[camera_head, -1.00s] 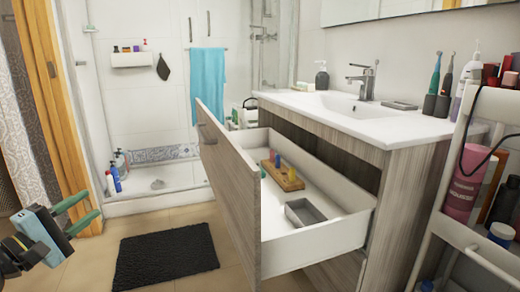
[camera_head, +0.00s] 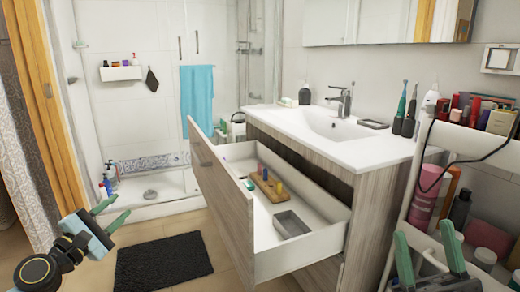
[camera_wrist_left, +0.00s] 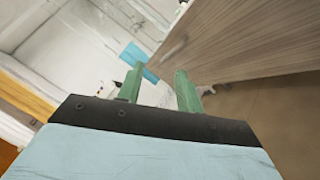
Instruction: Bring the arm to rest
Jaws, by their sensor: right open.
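My left gripper (camera_head: 122,205) is at the lower left in the head view, over the floor and left of the open drawer (camera_head: 263,232). Its green fingers are apart and nothing is between them. The left wrist view also shows the left gripper (camera_wrist_left: 158,78) open and empty, with the wooden drawer front (camera_wrist_left: 245,40) beyond it. My right gripper (camera_head: 424,229) shows at the lower right, in front of the cart (camera_head: 405,185). Its two green fingers stand upright and apart, with nothing seen held between them.
The drawer holds a wooden block with coloured pieces (camera_head: 268,186) and a grey tray (camera_head: 291,224). The cart carries bottles and boxes close to the right gripper. The washbasin counter (camera_head: 370,150) is behind. A dark mat (camera_head: 163,262) lies on the floor.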

